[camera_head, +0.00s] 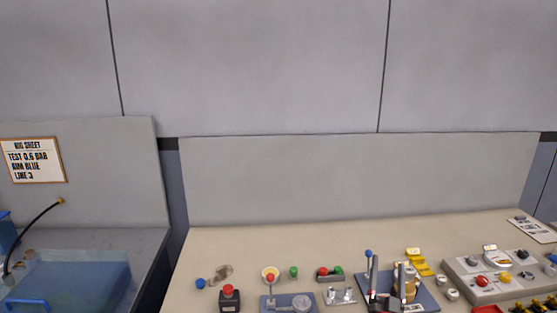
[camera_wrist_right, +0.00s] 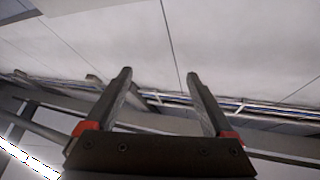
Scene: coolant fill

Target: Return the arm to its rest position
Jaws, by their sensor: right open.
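My right gripper (camera_head: 388,266) shows at the bottom of the head view, right of the middle, with its two dark fingers pointing up in front of the bench. In the right wrist view the right gripper (camera_wrist_right: 158,76) has its fingers wide apart with nothing between them. They point up toward pale panels and a ceiling-like edge. The rest of my right arm is below the head view's edge. My left gripper is not in view.
A beige bench (camera_head: 215,250) holds red and green buttons, a blue-grey plate (camera_head: 428,300), yellow parts (camera_head: 419,262) and a control panel (camera_head: 457,274). At left are a blue tank (camera_head: 85,280), a black hose (camera_head: 35,220) and a sign (camera_head: 33,160). The space above the bench is clear.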

